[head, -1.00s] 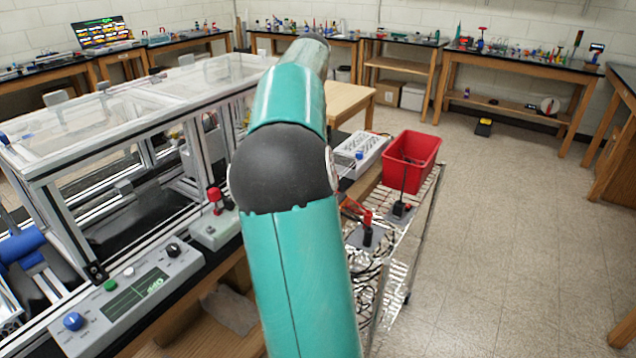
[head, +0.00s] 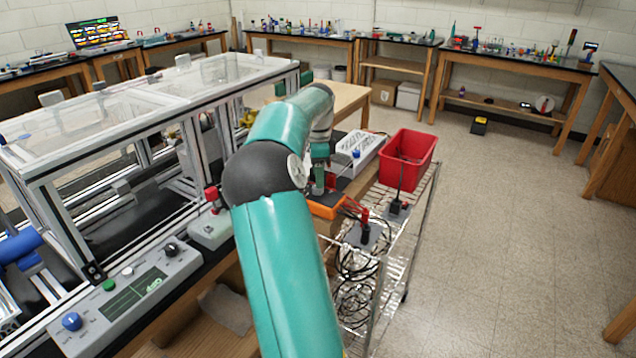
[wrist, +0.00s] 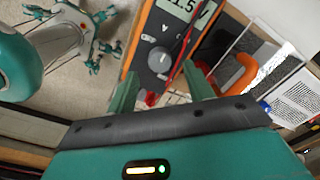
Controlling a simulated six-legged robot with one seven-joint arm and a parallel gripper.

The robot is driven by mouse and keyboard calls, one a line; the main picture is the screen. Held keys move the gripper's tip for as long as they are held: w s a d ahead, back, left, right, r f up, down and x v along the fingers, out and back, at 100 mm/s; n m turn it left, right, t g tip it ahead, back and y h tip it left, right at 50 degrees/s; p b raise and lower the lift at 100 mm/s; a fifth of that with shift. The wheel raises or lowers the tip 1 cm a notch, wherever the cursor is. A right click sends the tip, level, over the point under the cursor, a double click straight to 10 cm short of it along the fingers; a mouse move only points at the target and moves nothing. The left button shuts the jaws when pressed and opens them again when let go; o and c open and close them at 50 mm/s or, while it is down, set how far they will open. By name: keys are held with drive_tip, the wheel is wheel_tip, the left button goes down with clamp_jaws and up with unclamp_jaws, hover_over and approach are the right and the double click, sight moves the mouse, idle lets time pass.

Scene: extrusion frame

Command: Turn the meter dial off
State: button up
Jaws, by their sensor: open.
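An orange and grey meter (wrist: 142,45) lies below my gripper in the wrist view. Its round grey dial (wrist: 158,59) lies between my finger lines, and its screen (wrist: 188,14) shows digits and is cut off by the top edge. Red leads run across the meter. My gripper (wrist: 160,76) is open and empty, its fingers apart on either side of the meter's lower end; contact with the dial cannot be told. In the head view the meter (head: 326,208) shows only in part beside my arm, with the gripper over it.
A clear panel, an orange looped object (wrist: 240,73) and a printed sheet (wrist: 297,98) lie right of the meter in the wrist view. In the head view, a red bin (head: 408,158), a white box (head: 360,152) and a wire cart stand nearby. Open floor lies to the right.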

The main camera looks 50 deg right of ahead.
drive_tip(key=shift+f, duration=1.7)
drive_tip(key=c, duration=1)
drive_tip(key=shift+n, duration=0.3)
drive_tip(key=n, duration=1.1)
drive_tip(key=shift+n, duration=0.3)
